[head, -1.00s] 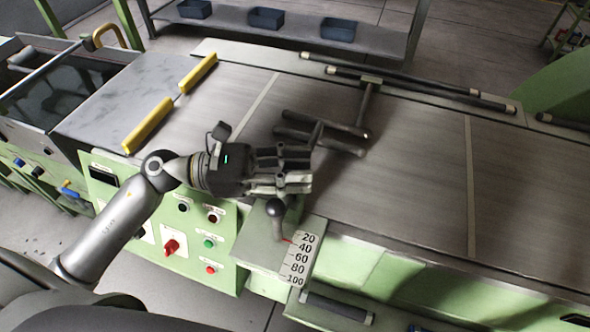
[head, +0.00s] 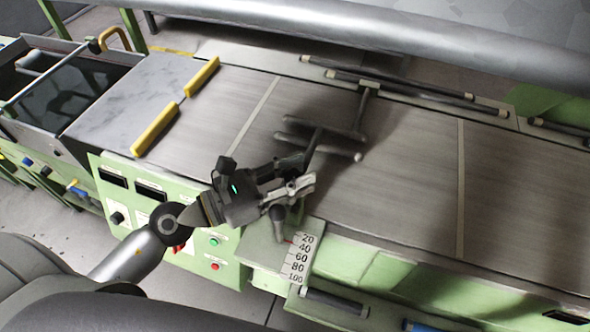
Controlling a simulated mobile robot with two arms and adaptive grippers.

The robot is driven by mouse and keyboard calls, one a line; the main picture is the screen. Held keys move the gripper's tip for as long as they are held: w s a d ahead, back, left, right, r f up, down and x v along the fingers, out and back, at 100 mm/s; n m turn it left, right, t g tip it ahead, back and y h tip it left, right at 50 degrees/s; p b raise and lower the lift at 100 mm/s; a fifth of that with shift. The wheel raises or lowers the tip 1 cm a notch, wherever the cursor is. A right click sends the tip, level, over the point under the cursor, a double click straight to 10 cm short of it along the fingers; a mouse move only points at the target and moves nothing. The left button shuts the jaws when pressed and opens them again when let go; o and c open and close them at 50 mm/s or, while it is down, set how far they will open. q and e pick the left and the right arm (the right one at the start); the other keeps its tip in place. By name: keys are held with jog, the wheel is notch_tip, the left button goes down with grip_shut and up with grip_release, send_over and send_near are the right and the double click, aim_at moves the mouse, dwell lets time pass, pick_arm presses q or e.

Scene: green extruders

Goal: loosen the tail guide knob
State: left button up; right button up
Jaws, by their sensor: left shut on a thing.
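The tail guide knob (head: 279,214) appears to be the dark, round-topped handle beside the white 20-to-100 scale plate (head: 298,259) on the machine's front edge. Its upper part is partly covered by my left gripper (head: 302,187). My left gripper comes in from the left, tilted, with its fingers closed at the top of this handle. The exact contact is hidden by the fingers. A dark guide with parallel bars (head: 338,134) lies on the grey bed just beyond the gripper. My right gripper is out of view.
The green control panel (head: 131,199) with buttons is below my left wrist. Long dark rods (head: 401,83) line the far edge. The bed's right side (head: 520,190) is clear.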

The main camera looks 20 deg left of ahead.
pick_arm(q)
jog(key=o, duration=1)
jog(key=shift+o, duration=0.2)
